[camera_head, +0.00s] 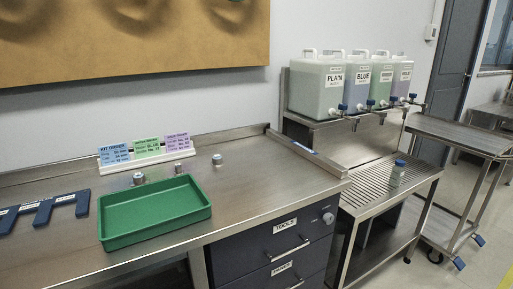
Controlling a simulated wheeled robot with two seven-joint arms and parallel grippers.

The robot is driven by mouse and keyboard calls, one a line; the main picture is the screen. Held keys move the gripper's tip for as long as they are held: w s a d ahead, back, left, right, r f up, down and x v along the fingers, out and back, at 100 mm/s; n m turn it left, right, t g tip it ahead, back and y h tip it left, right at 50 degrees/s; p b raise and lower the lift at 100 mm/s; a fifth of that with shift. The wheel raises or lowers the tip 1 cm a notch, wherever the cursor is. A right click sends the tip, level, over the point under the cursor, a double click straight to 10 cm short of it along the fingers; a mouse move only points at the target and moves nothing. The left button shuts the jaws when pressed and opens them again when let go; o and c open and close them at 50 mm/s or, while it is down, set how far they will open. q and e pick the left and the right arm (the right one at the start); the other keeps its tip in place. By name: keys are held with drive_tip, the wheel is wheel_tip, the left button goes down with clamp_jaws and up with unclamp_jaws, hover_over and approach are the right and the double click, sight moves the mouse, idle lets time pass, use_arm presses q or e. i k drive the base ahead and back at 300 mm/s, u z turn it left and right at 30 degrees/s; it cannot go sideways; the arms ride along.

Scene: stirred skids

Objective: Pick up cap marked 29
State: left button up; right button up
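Three small grey metal pieces that may be caps stand on the steel bench. One (138,178) is at the left behind the green tray, one (178,167) is in the middle, and one (217,159) is at the right on open bench. Any number on them is too small to read, so I cannot tell which is marked 29. Neither of my grippers is in view.
An empty green tray (110,238) sits on the bench (262,192). A dark blue slotted holder (40,214) lies left of it. Order cards (147,147) stand behind. Labelled jugs (318,88) with taps stand on a raised shelf. The bench right of the tray is clear.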

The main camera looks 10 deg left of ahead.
sight(217, 159)
drive_tip(key=u, duration=0.2)
drive_tip(key=i, duration=0.95)
drive_tip(key=u, duration=0.05)
drive_tip(key=k, duration=1.3)
drive_tip(key=u, duration=0.2)
drive_tip(key=i, duration=0.75)
drive_tip(key=u, duration=0.5)
